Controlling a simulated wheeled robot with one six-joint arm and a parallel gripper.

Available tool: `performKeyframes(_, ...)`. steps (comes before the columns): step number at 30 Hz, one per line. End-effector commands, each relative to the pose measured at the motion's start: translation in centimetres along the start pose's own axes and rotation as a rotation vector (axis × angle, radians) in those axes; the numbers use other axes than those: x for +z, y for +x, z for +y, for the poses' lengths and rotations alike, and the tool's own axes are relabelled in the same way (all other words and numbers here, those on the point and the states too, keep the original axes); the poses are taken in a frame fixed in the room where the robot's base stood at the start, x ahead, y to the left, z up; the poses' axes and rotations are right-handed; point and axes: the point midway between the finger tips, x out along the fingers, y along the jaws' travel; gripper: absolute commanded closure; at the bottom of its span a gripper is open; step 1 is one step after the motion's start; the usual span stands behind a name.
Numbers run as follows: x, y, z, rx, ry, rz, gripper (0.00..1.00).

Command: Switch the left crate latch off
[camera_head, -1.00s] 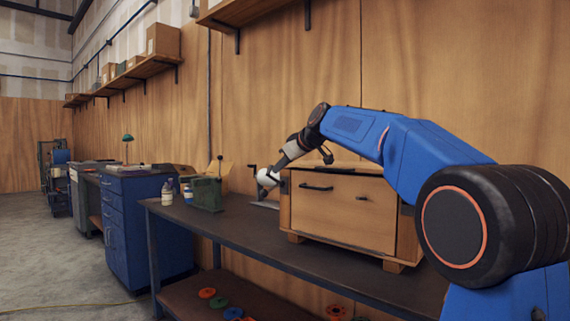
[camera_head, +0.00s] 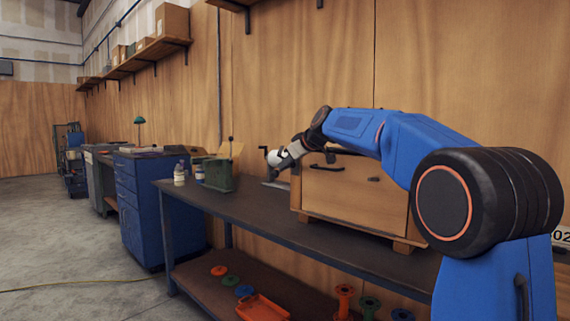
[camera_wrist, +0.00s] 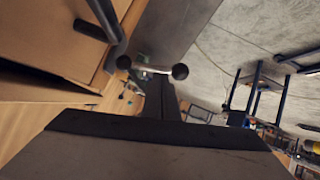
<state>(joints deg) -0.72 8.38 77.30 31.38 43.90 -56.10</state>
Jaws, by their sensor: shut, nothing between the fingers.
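The wooden crate (camera_head: 345,203) stands on the dark workbench, with a black bar handle (camera_head: 327,167) and a small dark latch (camera_head: 374,179) to the handle's right on its front. No latch left of the handle can be made out clearly. My gripper (camera_head: 277,159) is shut and empty, at the crate's upper left corner, apparently just beside it. In the wrist view my shut fingers (camera_wrist: 160,96) point along the bench. The crate (camera_wrist: 45,45) fills the upper left there, with a black handle (camera_wrist: 92,28) close by. Contact cannot be told.
A light bar with two dark balls (camera_wrist: 152,69) lies across the view ahead of my fingers, perhaps a vise handle. A green box (camera_head: 218,175) and bottles (camera_head: 180,174) stand left on the workbench (camera_head: 250,215). Spools and an orange tray (camera_head: 262,308) sit below. The bench front is clear.

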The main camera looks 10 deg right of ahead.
Motion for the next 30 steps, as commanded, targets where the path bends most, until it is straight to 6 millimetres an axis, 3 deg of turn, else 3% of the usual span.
performKeyframes(20,0.6,0.4,-0.4,0.061,-0.092,-0.001,1.00)
performKeyframes(30,1.6,1.0,-0.8,0.152,-0.231,-0.001,1.00)
